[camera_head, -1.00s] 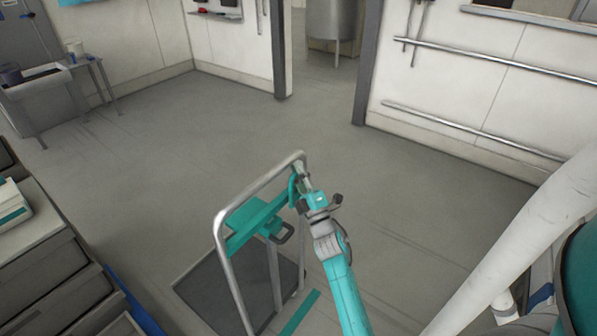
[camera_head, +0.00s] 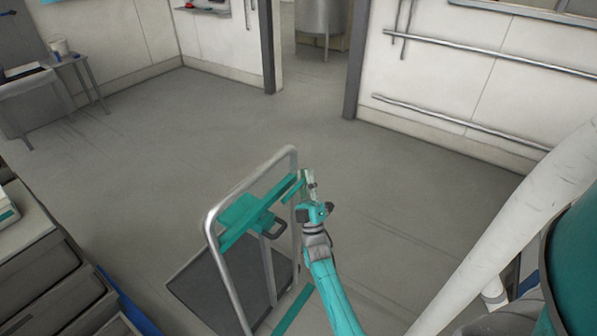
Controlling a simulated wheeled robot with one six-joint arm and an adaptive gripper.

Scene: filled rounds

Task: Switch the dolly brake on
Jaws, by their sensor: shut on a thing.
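The dolly stands in front of me. Its silver tube handle frame (camera_head: 213,228) rises over a dark grey deck (camera_head: 205,285). A teal crossbar (camera_head: 250,220) with a teal box spans the frame. A short teal brake lever (camera_head: 291,190) shows slanted at the frame's right upright, by the end of the crossbar. My gripper (camera_head: 308,181) is at that upright, shut on the lever; the exact contact between fingers and lever is small and partly hidden. A dark loop (camera_head: 274,229) hangs below the crossbar.
Grey drawers (camera_head: 45,265) stand close on the left. A white pipe (camera_head: 510,235) slants across the right. A small table (camera_head: 72,62) stands far left. The floor beyond the dolly is open to a doorway between dark posts.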

